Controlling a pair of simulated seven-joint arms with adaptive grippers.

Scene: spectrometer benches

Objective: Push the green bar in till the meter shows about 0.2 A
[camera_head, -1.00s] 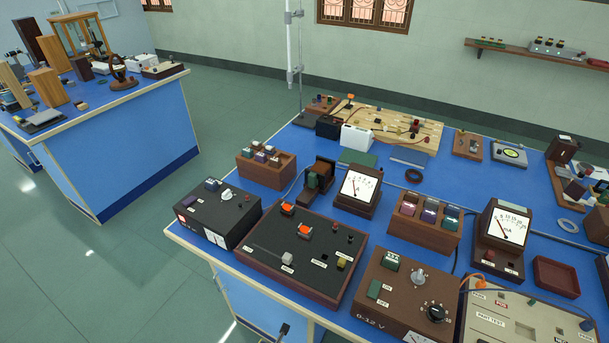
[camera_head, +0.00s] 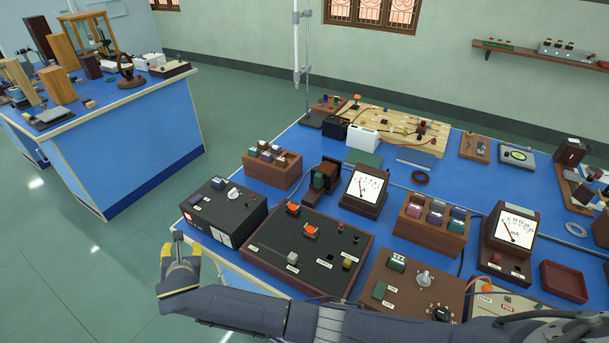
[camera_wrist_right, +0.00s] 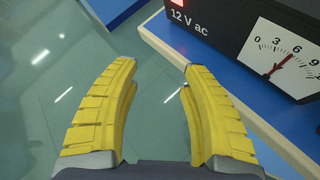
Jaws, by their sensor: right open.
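A small dark wooden holder (camera_head: 329,168) stands behind the black board, with a green block (camera_head: 319,180) in it. This may be the green bar; its details are too small to tell. A white-faced meter (camera_head: 367,187) stands to its right, its needle toward the left of the dial; I cannot read the value. My right gripper (camera_head: 181,252) is open and empty, beyond the bench's left front edge and well left of the holder. Its yellow fingers (camera_wrist_right: 158,100) stand apart over the floor in the right wrist view. My left gripper is not in view.
A black 12 V ac supply (camera_head: 222,207) with a dial stands near the bench's left edge, close to my right gripper. A black board (camera_head: 330,265) with orange buttons lies in front of the holder. A wooden rack (camera_head: 273,172) of small blocks stands left of it.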

